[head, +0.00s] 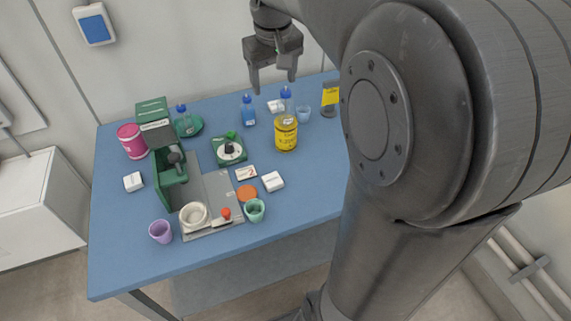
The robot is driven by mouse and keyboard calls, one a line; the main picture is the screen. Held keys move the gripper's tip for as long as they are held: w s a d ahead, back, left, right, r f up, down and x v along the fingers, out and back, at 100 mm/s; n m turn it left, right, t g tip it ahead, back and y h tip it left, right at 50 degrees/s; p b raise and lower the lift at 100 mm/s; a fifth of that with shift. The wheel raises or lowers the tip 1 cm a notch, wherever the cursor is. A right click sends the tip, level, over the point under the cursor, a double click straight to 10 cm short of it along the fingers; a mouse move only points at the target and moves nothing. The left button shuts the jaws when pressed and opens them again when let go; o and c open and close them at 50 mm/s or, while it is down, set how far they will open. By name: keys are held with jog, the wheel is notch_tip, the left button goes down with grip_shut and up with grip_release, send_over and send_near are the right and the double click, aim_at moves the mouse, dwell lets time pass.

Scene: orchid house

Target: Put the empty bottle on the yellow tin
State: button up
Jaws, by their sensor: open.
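A clear bottle with a blue cap (286,93) shows upright directly above the tin's top. It looks empty and seems to stand on the tin, though its base is hard to make out. My gripper (273,82) is open, with nothing between its fingers. It hangs above the far side of the table, up and slightly left of the bottle, apart from it.
A bottle with blue contents (249,112) stands left of the tin. Another bottle (183,124) stands on a green saucer. A green machine (170,172) and cups crowd the left. The table's front right is clear.

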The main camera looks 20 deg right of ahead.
jog(key=s+a+f+t, duration=0.1)
jog(key=s+a+f, duration=0.1)
jog(key=s, duration=0.8)
jog(key=s+a+f+m+t, duration=0.1)
jog(key=s+a+f+t, duration=0.1)
jog(key=s, duration=0.9)
jog(key=shift+a+f+y, duration=0.3)
jog(key=shift+a+f, duration=0.5)
jog(key=shift+a, duration=0.15)
